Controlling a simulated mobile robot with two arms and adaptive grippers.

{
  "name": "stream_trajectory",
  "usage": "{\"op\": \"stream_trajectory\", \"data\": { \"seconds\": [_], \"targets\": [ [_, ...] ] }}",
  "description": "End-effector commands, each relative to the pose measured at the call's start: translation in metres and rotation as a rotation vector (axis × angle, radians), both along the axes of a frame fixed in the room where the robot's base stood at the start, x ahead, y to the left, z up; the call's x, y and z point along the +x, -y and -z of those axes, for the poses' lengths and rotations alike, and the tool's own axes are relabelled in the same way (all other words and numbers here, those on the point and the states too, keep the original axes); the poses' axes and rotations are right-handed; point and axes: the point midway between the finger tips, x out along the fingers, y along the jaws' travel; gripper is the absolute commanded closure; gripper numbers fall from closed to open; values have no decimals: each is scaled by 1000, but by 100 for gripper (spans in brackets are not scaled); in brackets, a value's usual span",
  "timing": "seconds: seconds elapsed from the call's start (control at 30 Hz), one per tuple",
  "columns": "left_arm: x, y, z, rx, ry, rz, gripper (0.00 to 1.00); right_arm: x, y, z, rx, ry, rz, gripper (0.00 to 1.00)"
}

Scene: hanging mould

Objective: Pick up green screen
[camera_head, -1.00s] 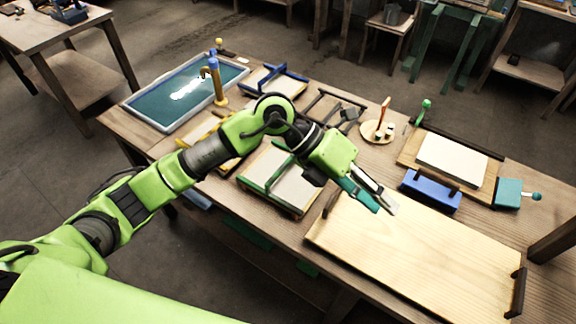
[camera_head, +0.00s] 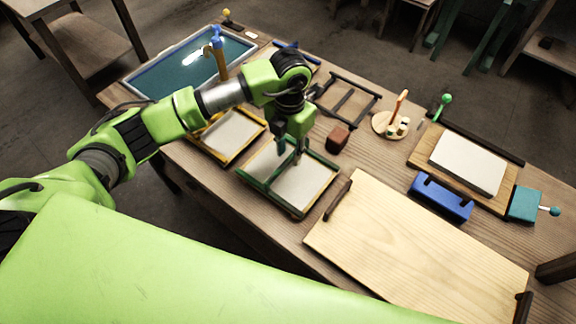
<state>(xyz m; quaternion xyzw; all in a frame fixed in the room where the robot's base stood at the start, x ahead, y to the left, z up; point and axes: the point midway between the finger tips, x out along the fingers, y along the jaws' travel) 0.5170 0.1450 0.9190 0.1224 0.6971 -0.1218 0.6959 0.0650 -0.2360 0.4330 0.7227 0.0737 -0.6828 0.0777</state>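The green screen (camera_head: 305,187) is a pale panel in a green and wood-coloured frame. It lies flat near the table's front edge, left of the large wooden board, with a green bar across its upper part. My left gripper (camera_head: 291,154) points down over the screen's back part, by the bar. Its two dark fingers look apart, and I see nothing clearly held. Contact with the bar cannot be told. My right gripper is not in view.
A yellow screen (camera_head: 230,134) lies close on the left, and a blue screen (camera_head: 297,57) lies behind my arm. A water basin (camera_head: 165,72), wooden board (camera_head: 420,245) and blue holder (camera_head: 440,197) share the table.

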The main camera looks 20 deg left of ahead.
Motion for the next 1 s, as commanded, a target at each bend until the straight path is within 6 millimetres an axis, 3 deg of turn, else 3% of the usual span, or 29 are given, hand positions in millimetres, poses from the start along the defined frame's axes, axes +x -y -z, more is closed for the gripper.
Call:
{"op": "stream_trajectory", "data": {
  "seconds": [0.3, 0.5, 0.77, 0.9, 1.0],
  "targets": [
    [1, -4, 28, -1, -4, -1, 72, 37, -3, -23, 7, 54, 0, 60],
    [2, -5, 55, -2, -2, 1, 72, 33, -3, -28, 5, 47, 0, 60],
    [2, -5, 59, -1, 1, 1, 72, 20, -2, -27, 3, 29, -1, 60],
    [3, -5, 59, -1, 1, 1, 100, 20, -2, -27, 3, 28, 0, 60],
    [2, -5, 58, -1, 1, 1, 100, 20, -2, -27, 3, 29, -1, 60]
  ]
}}
